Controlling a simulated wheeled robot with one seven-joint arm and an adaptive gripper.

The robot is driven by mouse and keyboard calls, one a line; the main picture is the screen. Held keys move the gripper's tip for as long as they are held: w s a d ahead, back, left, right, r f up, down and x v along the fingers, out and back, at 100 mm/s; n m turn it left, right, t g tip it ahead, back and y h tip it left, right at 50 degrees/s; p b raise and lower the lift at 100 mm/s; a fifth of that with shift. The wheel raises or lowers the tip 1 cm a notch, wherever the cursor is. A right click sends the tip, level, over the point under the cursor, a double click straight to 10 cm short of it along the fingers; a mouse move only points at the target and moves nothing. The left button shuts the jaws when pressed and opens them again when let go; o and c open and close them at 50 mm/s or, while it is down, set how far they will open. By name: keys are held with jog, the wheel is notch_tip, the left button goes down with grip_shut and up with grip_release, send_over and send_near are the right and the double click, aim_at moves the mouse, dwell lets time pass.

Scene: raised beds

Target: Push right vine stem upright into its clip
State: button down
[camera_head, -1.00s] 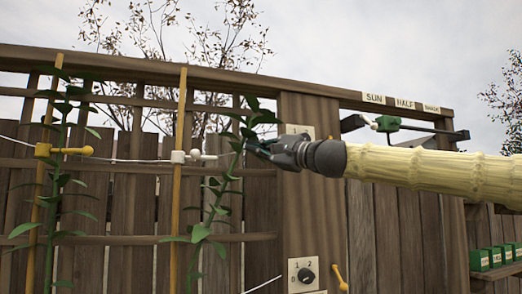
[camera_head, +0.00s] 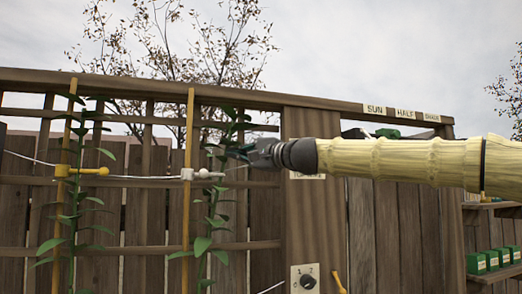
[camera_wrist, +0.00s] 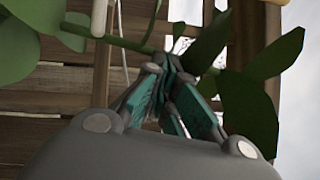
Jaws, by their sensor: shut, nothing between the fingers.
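The right vine stem (camera_head: 213,205) is green and leafy. It stands right of its yellow stake (camera_head: 189,130), apart from it and leaning slightly right at the top. The white clip (camera_head: 187,174) sits on that stake, with a white knobbed arm (camera_head: 206,174) reaching right toward the stem. My gripper (camera_head: 238,153) is shut and empty, against the right side of the upper stem; leaves partly hide its tips. In the wrist view, the shut teal-padded fingers (camera_wrist: 172,70) are at the green stem (camera_wrist: 115,40); whether they touch is hard to tell.
The left vine (camera_head: 75,215) stands by another stake with a yellow clip (camera_head: 62,171). A wooden post (camera_head: 312,230) with a dial (camera_head: 308,279) is below my arm. A lattice fence lies behind. Green boxes (camera_head: 491,259) sit on a shelf at right.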

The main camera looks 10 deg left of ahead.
jog(key=shift+n+g+h, duration=0.4)
jog(key=shift+n, duration=0.4)
jog(key=a+p, duration=0.1)
jog(key=s+a+r+p, duration=0.1)
jog(key=a, duration=0.1)
jog(key=s+a+p, duration=0.1)
jog(key=a, duration=0.1)
jog(key=shift+r, duration=0.35)
jog(key=shift+s+a, duration=0.45)
jog(key=shift+a, duration=0.35)
jog(key=shift+d+f, duration=0.1)
jog(key=shift+w+d, duration=0.1)
